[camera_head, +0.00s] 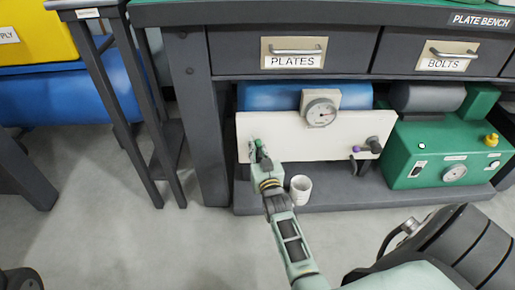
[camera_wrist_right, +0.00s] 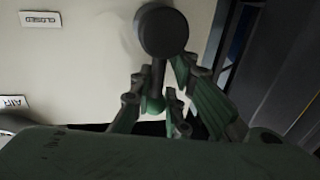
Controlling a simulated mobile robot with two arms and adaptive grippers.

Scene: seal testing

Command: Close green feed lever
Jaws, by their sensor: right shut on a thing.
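The green feed lever (camera_head: 257,143) is at the left end of a white panel (camera_head: 300,150) under the bench. In the right wrist view it has a dark round hub, a dark stem (camera_wrist_right: 158,75) and a green knob (camera_wrist_right: 155,104). My right gripper (camera_head: 262,160) reaches up to it from below. Its fingers (camera_wrist_right: 160,116) are shut on the knob end, partly hiding it. A plate reading CLOSED (camera_wrist_right: 40,18) shows upside down on the panel, apart from the lever. My left gripper is not in view.
A white cup (camera_head: 301,189) stands just right of my right gripper. A green unit (camera_head: 420,150) is to the right. Drawers hang above.

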